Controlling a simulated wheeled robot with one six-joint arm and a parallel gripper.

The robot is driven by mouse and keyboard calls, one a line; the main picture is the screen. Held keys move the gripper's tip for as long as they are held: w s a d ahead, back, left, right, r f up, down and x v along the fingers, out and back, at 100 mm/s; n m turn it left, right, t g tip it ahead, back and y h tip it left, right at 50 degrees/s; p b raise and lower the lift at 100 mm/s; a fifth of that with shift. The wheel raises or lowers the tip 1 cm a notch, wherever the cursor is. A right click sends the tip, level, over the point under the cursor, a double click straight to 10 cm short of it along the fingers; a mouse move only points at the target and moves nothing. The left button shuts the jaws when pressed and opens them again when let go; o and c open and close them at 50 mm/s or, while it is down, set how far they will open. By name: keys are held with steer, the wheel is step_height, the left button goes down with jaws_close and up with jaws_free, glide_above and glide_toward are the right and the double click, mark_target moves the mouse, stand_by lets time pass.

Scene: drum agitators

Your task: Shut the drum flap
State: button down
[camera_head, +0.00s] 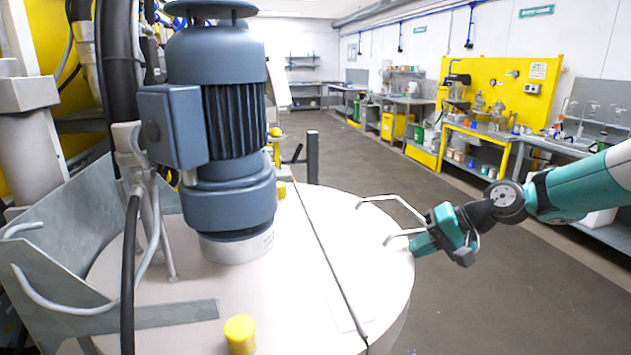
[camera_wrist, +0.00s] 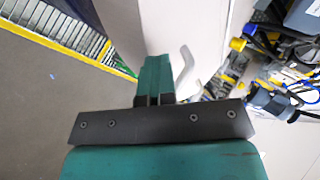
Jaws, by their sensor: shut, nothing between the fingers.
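The large pale drum (camera_head: 180,265) stands in the foreground of the head view. Its flap (camera_head: 345,235) is the right part of the lid, beyond a dark straight seam. The flap looks flat and about level with the lid; I cannot tell if it is fully seated. A bent light-grey handle (camera_head: 405,203) rises from the flap near its right rim. My gripper (camera_head: 416,243) is at the rim beside the handle, its tips partly hidden. In the wrist view my gripper (camera_wrist: 154,80) is shut and empty, with the handle (camera_wrist: 184,72) just right of the fingers; contact is unclear.
A blue-grey motor (camera_head: 218,130) stands on the lid, with a black hose (camera_head: 130,270) at its left. Yellow caps (camera_head: 240,334) stick up from the lid. Grey sheet-metal plates (camera_head: 75,215) rise at the left. Open floor (camera_head: 480,290) lies right of the drum; workbenches (camera_head: 480,130) line the wall.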

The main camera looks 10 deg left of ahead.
steer(key=shift+s+d+f, duration=0.1)
steer(key=shift+d+f, duration=0.05)
steer(key=shift+f, duration=0.4)
steer(key=w+a+r+v, duration=0.1)
steer(key=v, duration=1.1)
steer(key=s+a+r+n+h+b, duration=0.1)
steer(key=s+a+r+n+h, duration=0.15)
steer(key=s, duration=0.65)
steer(key=s+a+r+n+h, duration=0.1)
steer(key=s+a, duration=0.2)
steer(key=s, duration=0.5)
steer(key=s+d+f+n+h, duration=0.1)
steer(key=s+f, duration=0.1)
steer(key=s, duration=0.6)
steer(key=s+d+f+n+g+h, duration=0.1)
steer(key=s+d+f+n, duration=0.1)
steer(key=s, duration=0.7)
steer(key=shift+s+b, duration=0.2)
steer(key=shift+b, duration=0.2)
